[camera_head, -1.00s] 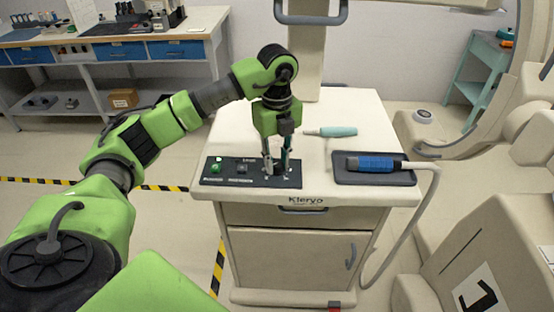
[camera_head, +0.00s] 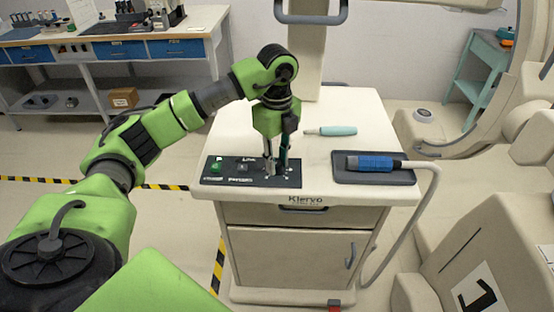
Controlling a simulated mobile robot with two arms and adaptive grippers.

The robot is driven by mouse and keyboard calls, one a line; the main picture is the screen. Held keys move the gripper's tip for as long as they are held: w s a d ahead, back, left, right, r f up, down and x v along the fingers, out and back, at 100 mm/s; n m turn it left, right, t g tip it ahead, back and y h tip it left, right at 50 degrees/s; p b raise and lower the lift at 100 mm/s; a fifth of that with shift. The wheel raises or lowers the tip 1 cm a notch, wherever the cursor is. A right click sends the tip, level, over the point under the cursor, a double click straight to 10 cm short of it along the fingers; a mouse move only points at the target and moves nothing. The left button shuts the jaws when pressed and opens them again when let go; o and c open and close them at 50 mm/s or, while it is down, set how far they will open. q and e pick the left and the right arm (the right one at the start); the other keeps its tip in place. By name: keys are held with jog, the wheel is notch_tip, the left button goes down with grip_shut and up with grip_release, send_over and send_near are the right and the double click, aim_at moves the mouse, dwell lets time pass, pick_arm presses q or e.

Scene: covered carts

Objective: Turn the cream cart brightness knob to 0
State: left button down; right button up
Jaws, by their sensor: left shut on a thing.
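The cream cart (camera_head: 294,240) stands in the middle, with a dark control panel (camera_head: 222,181) at the front left of its top. The panel carries a green button (camera_head: 216,167), a small dark switch and white lettering too small to read. My left gripper (camera_head: 277,172) points straight down over the right part of the panel. Its fingers are shut on the brightness knob, which they mostly hide. The knob's pointer and scale cannot be read. My right gripper is not in view.
A blue-handled probe (camera_head: 375,163) lies on a dark tray (camera_head: 345,180) at the cart's right, its grey cable hanging down. A teal pen-like tool (camera_head: 331,131) lies behind the panel. A workbench (camera_head: 110,52) stands back left.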

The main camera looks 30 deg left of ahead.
aim_at(277, 162)
pick_arm(q)
jog(key=c, duration=1.8)
grip_release()
jog(key=shift+r, duration=0.15)
notch_tip(277, 162, up, 12)
jog(key=shift+f, duration=0.1)
